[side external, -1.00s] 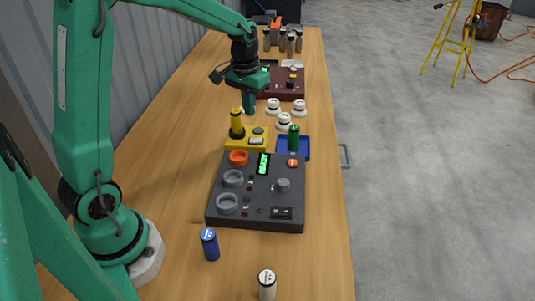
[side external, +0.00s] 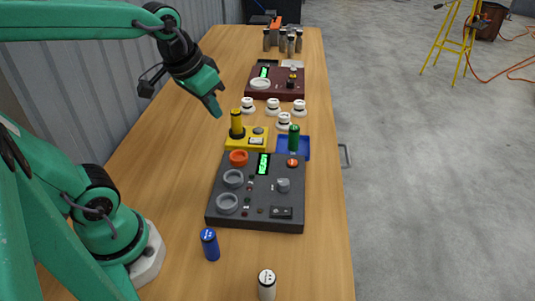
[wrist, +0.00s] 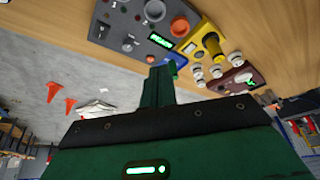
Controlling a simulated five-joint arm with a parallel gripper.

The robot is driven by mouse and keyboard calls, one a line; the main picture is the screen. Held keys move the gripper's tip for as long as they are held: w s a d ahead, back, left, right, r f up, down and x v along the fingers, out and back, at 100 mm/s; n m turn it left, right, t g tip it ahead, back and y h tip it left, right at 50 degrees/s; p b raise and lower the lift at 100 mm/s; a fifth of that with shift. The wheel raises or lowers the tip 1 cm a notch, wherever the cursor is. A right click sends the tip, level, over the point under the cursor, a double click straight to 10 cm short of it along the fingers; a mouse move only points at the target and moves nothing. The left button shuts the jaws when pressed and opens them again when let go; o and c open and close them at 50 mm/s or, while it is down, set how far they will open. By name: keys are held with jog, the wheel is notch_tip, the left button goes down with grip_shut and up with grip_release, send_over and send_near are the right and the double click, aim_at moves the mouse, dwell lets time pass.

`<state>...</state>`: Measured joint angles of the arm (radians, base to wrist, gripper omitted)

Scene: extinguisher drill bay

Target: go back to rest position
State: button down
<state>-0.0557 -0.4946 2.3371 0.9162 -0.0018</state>
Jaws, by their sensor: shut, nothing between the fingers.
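My gripper (side external: 214,101) is shut and empty in the side external view. It hangs in the air above the left part of the wooden table, left of the yellow block and clear of everything on the table. In the wrist view my gripper (wrist: 158,72) also shows as shut green fingers with nothing between them. My upper arm is bent back towards the left of the picture.
The table (side external: 170,180) carries a dark grey panel (side external: 245,215), a yellow block (side external: 258,144) with a yellow cylinder (side external: 236,124), a blue tray (side external: 305,154) with a green cylinder (side external: 294,138), white pieces, a maroon panel (side external: 262,94), a blue cylinder (side external: 210,245) and a white cylinder (side external: 267,285).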

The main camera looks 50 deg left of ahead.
jog(key=shift+m+t, duration=0.3)
jog(key=shift+t, duration=0.3)
jog(key=s, duration=0.1)
jog(key=s+d, duration=0.1)
jog(key=s, duration=0.3)
jog(key=shift+d+f, duration=0.2)
jog(key=shift+d, duration=0.05)
